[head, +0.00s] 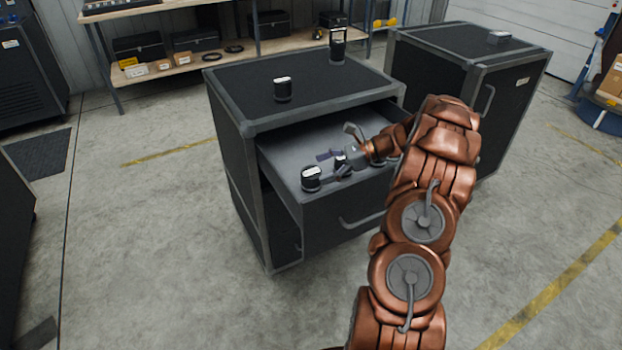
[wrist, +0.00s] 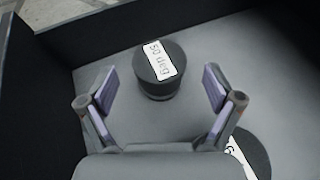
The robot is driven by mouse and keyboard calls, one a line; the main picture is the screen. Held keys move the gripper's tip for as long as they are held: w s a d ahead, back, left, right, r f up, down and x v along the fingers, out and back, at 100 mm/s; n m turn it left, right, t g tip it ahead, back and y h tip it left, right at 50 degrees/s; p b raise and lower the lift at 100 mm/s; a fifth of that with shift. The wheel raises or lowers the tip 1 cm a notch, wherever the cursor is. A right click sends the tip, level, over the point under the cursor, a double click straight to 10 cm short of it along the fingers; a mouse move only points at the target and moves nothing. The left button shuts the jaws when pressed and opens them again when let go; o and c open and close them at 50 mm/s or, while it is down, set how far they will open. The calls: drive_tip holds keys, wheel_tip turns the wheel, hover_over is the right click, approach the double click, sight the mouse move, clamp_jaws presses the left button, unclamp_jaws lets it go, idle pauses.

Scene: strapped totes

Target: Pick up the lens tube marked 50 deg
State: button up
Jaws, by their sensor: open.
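The lens tube marked 50 deg (wrist: 154,82) is a short black cylinder with a white label on its top. It stands upright on the open drawer's floor, and in the head view it appears to be the tube (head: 311,182) near the drawer's front left corner. My gripper (head: 335,164) is inside the drawer, open and empty. In the wrist view the tube lies ahead between the two purple-padded fingers, with no visible contact. A second labelled black tube (wrist: 252,152) is partly hidden beside my gripper at the lower right; its marking is mostly covered.
The drawer (head: 350,208) has raised dark walls close around the tubes. Another black tube (head: 282,92) and a framed dark object (head: 338,48) stand on the cabinet top (head: 240,85). A second cabinet (head: 470,45) stands to the right. Open floor lies to the left.

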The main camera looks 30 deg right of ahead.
drive_tip(key=x, duration=0.2)
drive_tip(key=shift+a, duration=0.3)
drive_tip(key=c, duration=1.5)
